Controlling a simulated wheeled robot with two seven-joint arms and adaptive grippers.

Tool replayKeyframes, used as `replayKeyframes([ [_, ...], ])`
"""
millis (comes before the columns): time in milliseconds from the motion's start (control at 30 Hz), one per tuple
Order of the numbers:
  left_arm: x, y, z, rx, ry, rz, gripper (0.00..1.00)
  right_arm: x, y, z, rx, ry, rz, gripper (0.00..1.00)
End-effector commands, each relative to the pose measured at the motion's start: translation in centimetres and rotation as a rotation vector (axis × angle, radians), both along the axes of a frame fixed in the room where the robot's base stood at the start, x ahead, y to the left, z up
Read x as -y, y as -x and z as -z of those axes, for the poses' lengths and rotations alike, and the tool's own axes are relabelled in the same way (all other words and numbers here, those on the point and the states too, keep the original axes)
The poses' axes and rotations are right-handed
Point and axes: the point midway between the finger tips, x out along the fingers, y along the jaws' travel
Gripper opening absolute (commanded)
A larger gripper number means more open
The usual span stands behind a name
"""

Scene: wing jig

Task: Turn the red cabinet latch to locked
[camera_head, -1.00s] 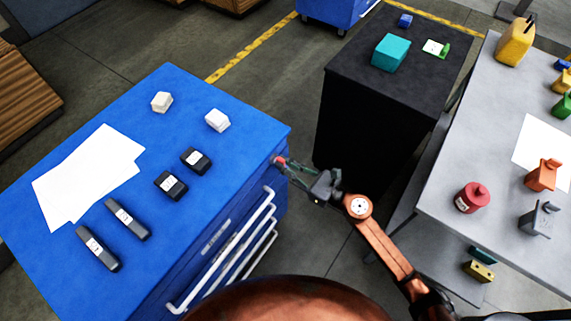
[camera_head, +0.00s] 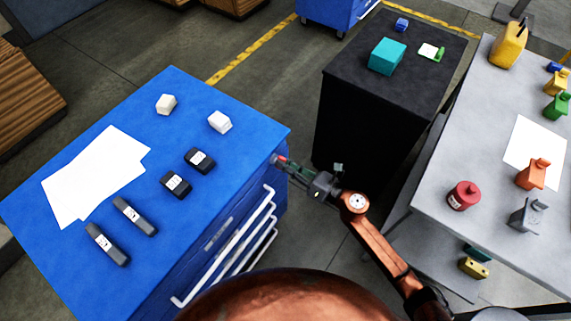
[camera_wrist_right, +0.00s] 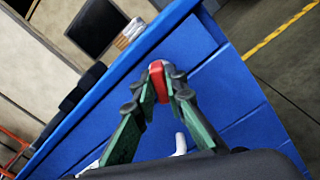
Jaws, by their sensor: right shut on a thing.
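The red latch (camera_head: 275,159) sits on the front face of the blue cabinet (camera_head: 235,178), near its upper right corner. In the right wrist view the red latch (camera_wrist_right: 158,80) stands between the green fingertips. My right gripper (camera_head: 284,163) is shut on the latch, and it fills the lower middle of the right wrist view (camera_wrist_right: 160,92). The fingers hide part of the latch, and I cannot read its lock position. My left gripper is not in view.
A black cabinet (camera_head: 375,115) and a grey table (camera_head: 450,170) stand to the right.

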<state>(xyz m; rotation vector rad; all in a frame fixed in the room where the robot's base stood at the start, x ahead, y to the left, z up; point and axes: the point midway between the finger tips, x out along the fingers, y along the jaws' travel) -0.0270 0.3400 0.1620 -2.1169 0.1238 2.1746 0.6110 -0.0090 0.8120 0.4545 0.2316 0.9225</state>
Motion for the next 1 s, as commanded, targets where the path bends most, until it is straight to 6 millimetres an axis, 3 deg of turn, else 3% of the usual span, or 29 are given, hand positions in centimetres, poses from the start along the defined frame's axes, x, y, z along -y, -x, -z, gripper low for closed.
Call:
replayKeyframes([
  [1000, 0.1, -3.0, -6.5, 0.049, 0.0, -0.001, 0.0, 0.1, -0.1, 0.2, -0.742, -0.538, -0.002, 0.0],
])
